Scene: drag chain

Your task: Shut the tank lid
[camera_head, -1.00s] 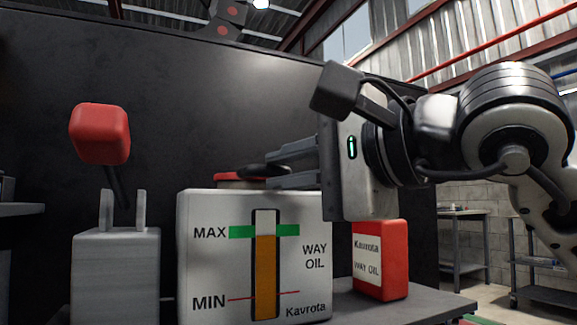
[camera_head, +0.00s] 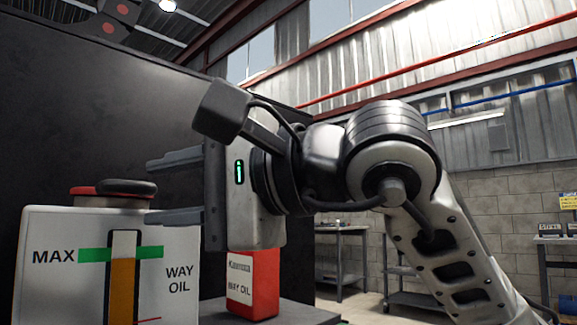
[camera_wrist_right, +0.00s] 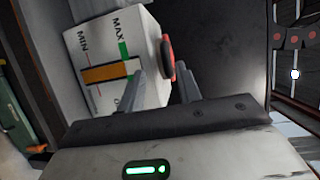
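The tank (camera_head: 60,240) is a white box with a MAX/MIN gauge and "WAY OIL" lettering, at the lower left of the head view. A black round lid (camera_head: 127,187) with red beside it sits over the light filler neck on its top. The lid looks offset to the right; I cannot tell whether it is fully seated. My right gripper (camera_head: 148,191) is open, its fingers above and below the lid's right edge. In the right wrist view, the lid (camera_wrist_right: 167,60) shows between and beyond the parted fingers. My left gripper is not in view.
A red "WAY OIL" container (camera_head: 262,285) stands right of the tank, partly behind my right gripper. A dark panel (camera_head: 60,110) rises behind the tank. Metal tables (camera_head: 342,240) stand farther back at the right.

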